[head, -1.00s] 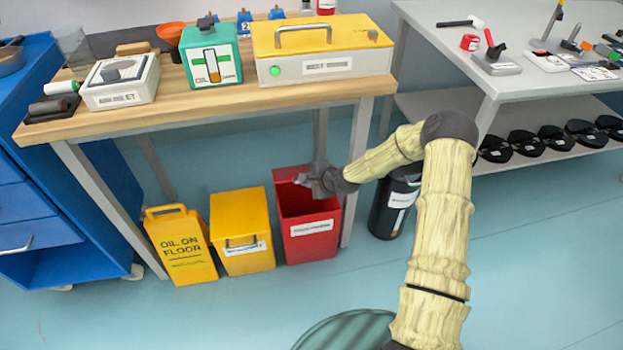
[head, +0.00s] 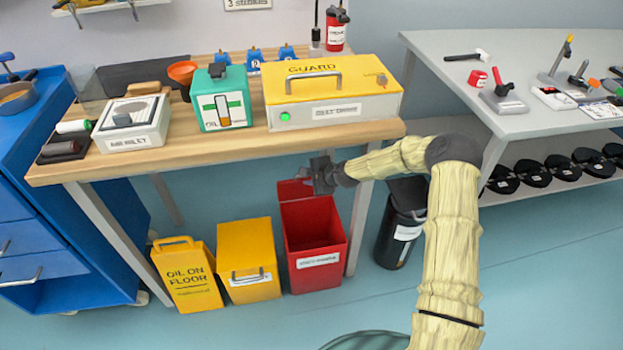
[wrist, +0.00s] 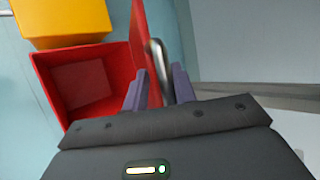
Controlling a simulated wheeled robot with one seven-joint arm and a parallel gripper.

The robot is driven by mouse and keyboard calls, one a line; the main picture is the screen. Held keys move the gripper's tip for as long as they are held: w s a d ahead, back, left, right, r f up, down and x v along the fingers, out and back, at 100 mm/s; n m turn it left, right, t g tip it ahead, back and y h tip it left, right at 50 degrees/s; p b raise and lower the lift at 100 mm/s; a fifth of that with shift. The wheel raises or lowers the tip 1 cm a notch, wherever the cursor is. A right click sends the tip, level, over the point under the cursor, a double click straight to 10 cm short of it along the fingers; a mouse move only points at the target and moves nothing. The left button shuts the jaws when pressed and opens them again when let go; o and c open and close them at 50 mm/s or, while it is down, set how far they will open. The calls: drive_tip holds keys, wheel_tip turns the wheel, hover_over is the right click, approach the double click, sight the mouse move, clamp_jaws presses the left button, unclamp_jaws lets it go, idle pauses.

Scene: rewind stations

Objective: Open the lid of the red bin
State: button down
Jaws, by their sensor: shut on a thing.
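The red bin (head: 317,270) stands on the floor under the front of the wooden workbench, with a white label on its front. Its red lid (head: 293,189) is raised at the back, so the bin's inside shows. My gripper (head: 318,176) is at the raised lid, above the bin's back right side. In the wrist view, the lid (wrist: 147,50) is seen nearly edge-on with a metal handle (wrist: 157,60) on it. My gripper's fingers (wrist: 155,88) are closed around this handle. The open red bin (wrist: 85,85) lies to the left in that view.
A yellow bin (head: 248,265) and a yellow oil-on-floor sign (head: 188,275) stand left of the red bin. A black canister (head: 397,235) stands to its right, behind my arm. The workbench edge (head: 220,150) is just above my gripper. Floor in front is clear.

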drive_tip(key=shift+w+d, duration=0.1)
drive_tip(key=shift+w, duration=0.1)
drive_tip(key=shift+d, duration=0.2)
drive_tip(key=c, duration=1.5)
unclamp_jaws()
drive_tip(key=shift+f, duration=0.1)
drive_tip(key=shift+o, duration=0.2)
drive_tip(key=shift+s+r, duration=0.2)
drive_tip(key=shift+s, duration=0.15)
drive_tip(key=p+v, duration=0.3)
drive_tip(key=v, duration=1.3)
drive_tip(key=shift+s, duration=0.2)
drive_tip(key=shift+d+r, duration=0.1)
drive_tip(key=shift+r, duration=0.05)
